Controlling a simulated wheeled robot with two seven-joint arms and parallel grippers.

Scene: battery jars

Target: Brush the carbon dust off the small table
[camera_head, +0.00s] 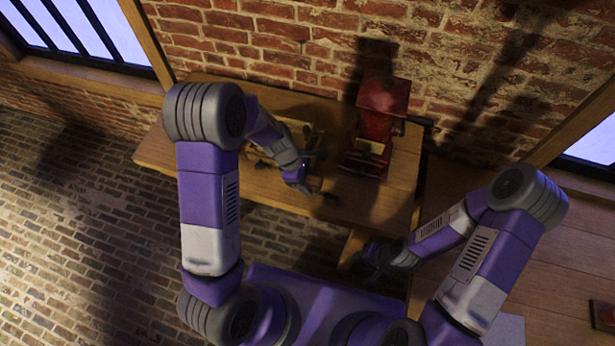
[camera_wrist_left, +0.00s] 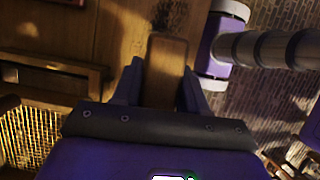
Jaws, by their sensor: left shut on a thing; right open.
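My left gripper (camera_head: 312,182) is over the front part of the wooden table (camera_head: 225,182), left of the red machine. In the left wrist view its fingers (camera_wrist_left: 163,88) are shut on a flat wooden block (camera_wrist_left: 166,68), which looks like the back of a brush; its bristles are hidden. A dark, mottled patch (camera_wrist_left: 165,14) shows on the wood just beyond the block; it may be carbon dust, but I cannot tell it from shadow. My right gripper (camera_head: 364,257) is open, lower and to the right, in front of the table, and looks empty.
A red machine (camera_head: 384,97) stands at the table's right, near the brick wall (camera_head: 300,48). A tan object on the table is partly hidden behind my left arm. A wire-mesh basket (camera_wrist_left: 40,135) shows in the left wrist view. The table's left end looks clear.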

